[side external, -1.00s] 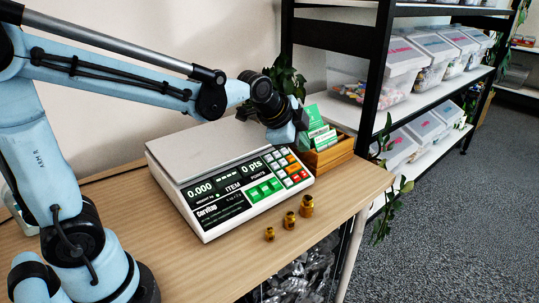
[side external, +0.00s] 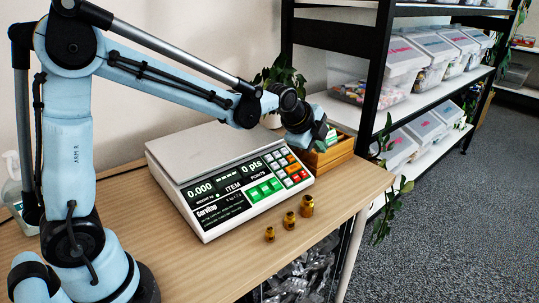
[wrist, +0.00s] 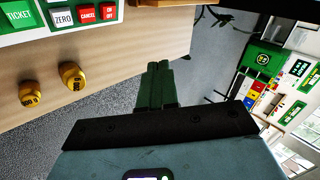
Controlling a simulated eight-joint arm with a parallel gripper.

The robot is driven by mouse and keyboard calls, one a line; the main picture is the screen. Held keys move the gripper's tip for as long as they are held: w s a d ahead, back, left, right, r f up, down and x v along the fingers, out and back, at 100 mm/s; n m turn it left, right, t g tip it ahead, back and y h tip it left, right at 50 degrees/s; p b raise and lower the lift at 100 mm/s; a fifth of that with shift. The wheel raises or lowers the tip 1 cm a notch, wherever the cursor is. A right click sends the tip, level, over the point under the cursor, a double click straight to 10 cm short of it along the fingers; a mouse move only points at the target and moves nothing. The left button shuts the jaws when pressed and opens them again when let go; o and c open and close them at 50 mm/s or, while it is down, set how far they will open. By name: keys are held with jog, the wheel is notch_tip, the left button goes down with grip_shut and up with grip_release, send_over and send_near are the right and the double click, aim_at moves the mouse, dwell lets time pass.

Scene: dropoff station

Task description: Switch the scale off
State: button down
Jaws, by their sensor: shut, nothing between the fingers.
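The white scale (side external: 225,148) stands on the wooden table with a grey plate on top. Its display (side external: 203,188) is lit and reads 0.000 and 0 pts. The red ON/OFF key (wrist: 109,13) is at the top left of the wrist view, right of the red CANCEL key (wrist: 87,13). My gripper (wrist: 158,68) has its green fingers together, with nothing between them. In the side view my wrist hangs beyond the scale's right rear corner, near the wooden box, apart from the keys; the fingertips are hard to make out there.
Several brass weights (side external: 289,221) stand in front of the scale, near the table edge (side external: 345,205). A wooden box (side external: 335,155) stands behind the scale's right side, with a plant (side external: 283,72) behind. A black shelf (side external: 378,80) with plastic bins is at the right.

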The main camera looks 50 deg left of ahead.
jog(key=shift+a+f, duration=0.55)
jog(key=shift+f, duration=0.75)
jog(key=shift+a+f, duration=0.6)
jog(key=shift+f, duration=0.65)
jog(key=shift+a+f, duration=0.55)
jog(key=shift+f, duration=0.75)
jog(key=shift+a+f, duration=0.15)
jog(key=shift+f, duration=0.2)
jog(key=shift+a+f, duration=0.15)
jog(key=shift+f, duration=0.2)
jog(key=shift+r, duration=0.1)
jog(key=shift+d+r, duration=0.35)
jog(key=shift+r, duration=0.3)
jog(key=shift+d+r, duration=0.35)
jog(key=shift+r, duration=0.4)
jog(key=shift+d+r, duration=0.3)
jog(key=shift+r, duration=0.5)
jog(key=shift+d+r, duration=0.35)
jog(key=shift+r, duration=0.4)
